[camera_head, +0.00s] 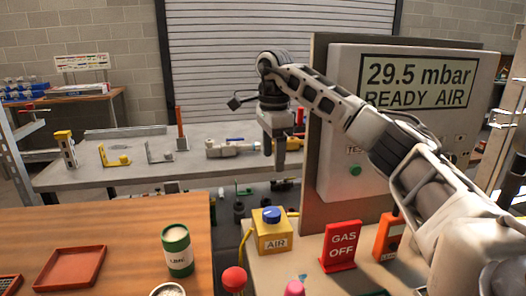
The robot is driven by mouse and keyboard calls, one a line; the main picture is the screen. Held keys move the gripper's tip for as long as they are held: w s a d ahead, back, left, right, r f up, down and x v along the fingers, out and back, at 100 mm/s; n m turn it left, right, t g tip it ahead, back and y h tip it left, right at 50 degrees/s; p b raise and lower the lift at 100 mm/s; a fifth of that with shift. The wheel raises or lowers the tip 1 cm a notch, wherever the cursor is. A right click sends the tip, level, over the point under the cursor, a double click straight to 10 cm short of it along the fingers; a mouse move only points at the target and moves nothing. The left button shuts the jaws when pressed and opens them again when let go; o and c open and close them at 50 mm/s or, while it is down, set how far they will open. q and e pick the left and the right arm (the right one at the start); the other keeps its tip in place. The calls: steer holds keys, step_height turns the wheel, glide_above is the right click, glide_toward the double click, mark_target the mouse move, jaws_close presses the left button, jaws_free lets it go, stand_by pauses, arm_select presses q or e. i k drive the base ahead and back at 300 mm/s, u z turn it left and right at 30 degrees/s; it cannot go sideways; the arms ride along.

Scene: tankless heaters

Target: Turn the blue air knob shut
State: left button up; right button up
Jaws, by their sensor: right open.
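The blue air knob (271,214) sits on top of a yellow box (272,238) labelled AIR, on the near bench just right of the wooden table. My right arm reaches in from the right, and its gripper (280,166) hangs pointing down, above and beyond the knob in the picture. The gripper is apart from the knob and holds nothing that I can see. The gap between its fingers is small in this view. My left gripper does not show.
A panel (410,110) reading 29.5 mbar READY AIR stands at the right. A red GAS OFF sign (342,246) and an orange device (389,237) stand right of the box. A red knob (234,279) is in front. A green-white can (177,251) and red tray (71,268) are left.

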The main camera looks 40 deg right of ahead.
mark_target(271, 215)
steer(key=k, duration=1.5)
